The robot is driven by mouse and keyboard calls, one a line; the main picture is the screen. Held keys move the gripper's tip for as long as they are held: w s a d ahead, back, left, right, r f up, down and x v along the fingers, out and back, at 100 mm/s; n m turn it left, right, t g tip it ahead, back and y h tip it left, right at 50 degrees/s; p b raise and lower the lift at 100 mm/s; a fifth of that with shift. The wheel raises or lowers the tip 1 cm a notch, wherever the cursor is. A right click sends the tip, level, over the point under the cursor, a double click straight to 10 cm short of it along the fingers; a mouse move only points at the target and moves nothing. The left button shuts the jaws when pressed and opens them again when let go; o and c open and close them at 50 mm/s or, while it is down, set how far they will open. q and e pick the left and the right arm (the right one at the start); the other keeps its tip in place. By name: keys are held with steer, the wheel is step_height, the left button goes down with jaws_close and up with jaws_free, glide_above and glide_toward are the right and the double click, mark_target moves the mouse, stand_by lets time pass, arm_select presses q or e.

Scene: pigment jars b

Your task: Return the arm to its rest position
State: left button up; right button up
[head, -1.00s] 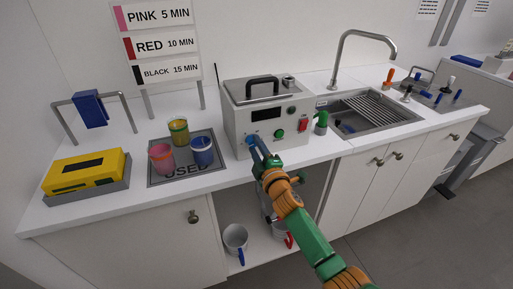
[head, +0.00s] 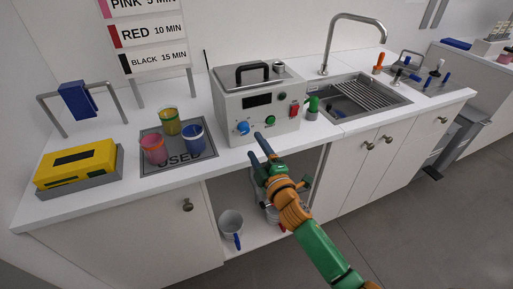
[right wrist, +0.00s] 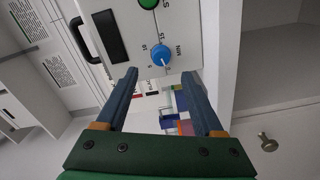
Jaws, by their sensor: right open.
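My right arm reaches in from the lower right in the head view. Its right gripper (head: 258,152) is open and empty, in front of and just below the grey machine (head: 257,105). In the right wrist view the two blue fingers (right wrist: 160,95) stand apart with nothing between them. The machine's blue dial (right wrist: 161,55) lies beyond the fingertips, apart from them; it also shows in the head view (head: 242,128). My left gripper is not in view.
The counter holds a tray (head: 178,163) with several jars, a yellow box (head: 77,165) and a sink (head: 360,98). The counter's front edge and machine are close to the gripper.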

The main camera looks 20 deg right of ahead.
steer(key=shift+w, duration=0.1)
steer(key=s+d+f+m+g, duration=0.1)
steer(key=s+f+m+g, duration=0.45)
steer(key=f, duration=0.85)
steer(key=s+f+m+g, duration=0.1)
steer(key=s+f+g, duration=0.2)
steer(key=s+f, duration=0.85)
steer(key=s+f+m+g, duration=0.3)
steer(key=s+f, duration=0.6)
steer(key=s, duration=0.4)
steer(key=s+f+m+g, duration=0.3)
steer(key=s+f+g, duration=0.2)
steer(key=s, duration=0.9)
step_height(320, 180, down, 4)
steer(key=shift+s+r+h, duration=0.1)
steer(key=shift+s+h, duration=0.15)
steer(key=shift+h, duration=0.05)
steer(key=shift+g, duration=0.25)
